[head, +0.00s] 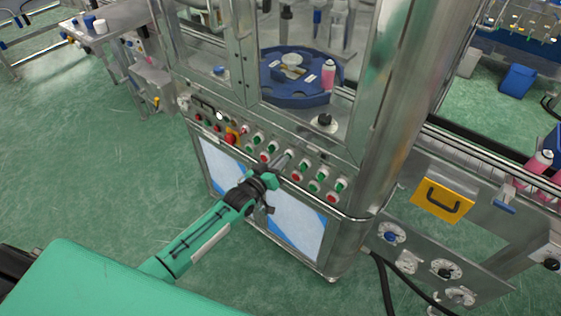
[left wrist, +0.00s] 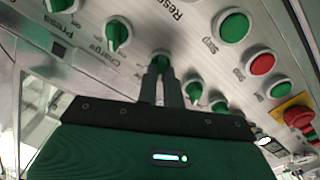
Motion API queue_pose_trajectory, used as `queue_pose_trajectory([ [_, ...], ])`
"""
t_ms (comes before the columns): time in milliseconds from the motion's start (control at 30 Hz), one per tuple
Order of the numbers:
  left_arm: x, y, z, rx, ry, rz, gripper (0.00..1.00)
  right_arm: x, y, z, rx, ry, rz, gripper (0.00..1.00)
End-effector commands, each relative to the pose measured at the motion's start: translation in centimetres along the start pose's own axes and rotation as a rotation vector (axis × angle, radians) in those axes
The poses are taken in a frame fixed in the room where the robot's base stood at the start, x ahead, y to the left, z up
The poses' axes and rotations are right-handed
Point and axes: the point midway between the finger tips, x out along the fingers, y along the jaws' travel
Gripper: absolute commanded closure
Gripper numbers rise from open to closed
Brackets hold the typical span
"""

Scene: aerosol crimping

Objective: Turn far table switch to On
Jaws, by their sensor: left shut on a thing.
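The control panel (head: 250,150) on the metal machine carries rows of green switches and red and green buttons. My left gripper (head: 284,160) reaches up to this panel from below. In the left wrist view its two dark fingers (left wrist: 161,84) are shut on a green rotary switch (left wrist: 160,57), which they partly cover. The switch's label and exact angle cannot be read, so I cannot tell whether it is the far table switch. Neighbouring green switches (left wrist: 117,35) show beside it, one near the word "Charge". My right gripper is not in view.
A red emergency button (head: 231,138) on a yellow base sits left of the gripper on the panel. A blue rotary table (head: 285,92) with a pink can (head: 328,75) is behind the machine's frame. A thick metal post (head: 398,90) stands at right. Green floor lies open at left.

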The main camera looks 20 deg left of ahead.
Motion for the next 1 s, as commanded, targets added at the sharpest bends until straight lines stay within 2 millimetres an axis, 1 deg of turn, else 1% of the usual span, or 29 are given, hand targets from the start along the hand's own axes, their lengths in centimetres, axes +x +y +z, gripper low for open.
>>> queue_pose_trajectory([
  [267, 0.01, 0.10, 0.06, 0.153, -0.001, 0.000, 1.00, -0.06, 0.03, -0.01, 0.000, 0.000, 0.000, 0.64],
  [700, 0.00, 0.21, 0.13, 0.563, -0.001, -0.001, 1.00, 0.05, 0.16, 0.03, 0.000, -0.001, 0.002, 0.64],
  [1000, 0.02, 0.33, 0.21, 0.814, 0.000, 0.000, 1.00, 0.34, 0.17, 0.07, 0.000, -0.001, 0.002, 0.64],
])
